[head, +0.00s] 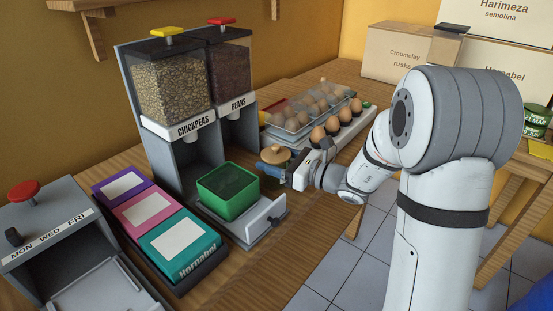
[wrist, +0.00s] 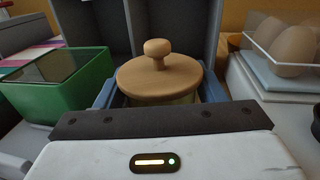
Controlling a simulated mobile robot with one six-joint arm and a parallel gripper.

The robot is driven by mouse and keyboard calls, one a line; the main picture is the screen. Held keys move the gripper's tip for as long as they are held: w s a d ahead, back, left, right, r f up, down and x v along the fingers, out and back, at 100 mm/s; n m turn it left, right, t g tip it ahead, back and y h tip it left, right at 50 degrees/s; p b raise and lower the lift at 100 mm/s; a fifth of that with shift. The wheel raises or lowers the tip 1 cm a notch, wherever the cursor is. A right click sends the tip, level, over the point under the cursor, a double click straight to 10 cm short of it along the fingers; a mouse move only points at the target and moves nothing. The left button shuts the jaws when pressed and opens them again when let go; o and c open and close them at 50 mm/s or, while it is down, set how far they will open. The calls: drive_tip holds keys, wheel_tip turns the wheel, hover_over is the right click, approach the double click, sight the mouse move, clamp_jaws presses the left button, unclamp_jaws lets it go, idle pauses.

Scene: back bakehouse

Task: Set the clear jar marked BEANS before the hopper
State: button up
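A clear jar with a round wooden lid and knob (head: 277,153) is in front of the hopper's BEANS side, right of the green tub. Its lid fills the middle of the wrist view (wrist: 158,78); little of its glass shows, and no label on it can be read. My gripper (head: 274,166) has its blue-grey fingers on both sides of the jar, close against it with no clear gap, so it looks shut on the jar. Whether the jar's base touches the surface is hidden. The hopper marked BEANS (head: 229,71) has a red knob and dark contents.
The CHICKPEAS hopper (head: 172,91) stands to the left, with a green tub (head: 228,193) on the tray before it. Egg trays (head: 300,122) stand close on the right. Coloured boxes (head: 180,244) and a MON WED FRI unit (head: 60,250) lie at the left.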

drive_tip(key=o, duration=0.4)
drive_tip(key=shift+r, duration=0.2)
drive_tip(key=p+v, duration=0.1)
drive_tip(key=v, duration=1.1)
